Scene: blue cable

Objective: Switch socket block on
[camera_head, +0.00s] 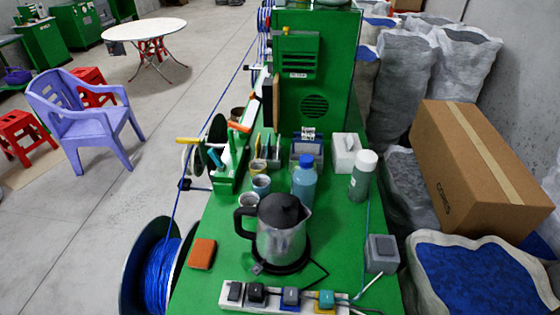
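The socket block (270,306) is a white strip at the near edge of the green bench (215,230). Several plugs or adapters sit along it, dark ones at the left, a blue one in the middle and a teal and yellow one at the right. Its switch cannot be made out, nor whether it is on. A steel kettle (280,238) with a black lid and handle stands just behind the block, on a dark base with a black cable beside it. Neither of my grippers is in view.
An orange-brown block (201,253) lies left of the kettle. A grey box (382,252) stands to the right. A blue bottle (304,183), a green bottle (362,176) and cups stand behind. A blue cable spool (157,270) stands left of the bench; a cardboard box (480,170) rests right.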

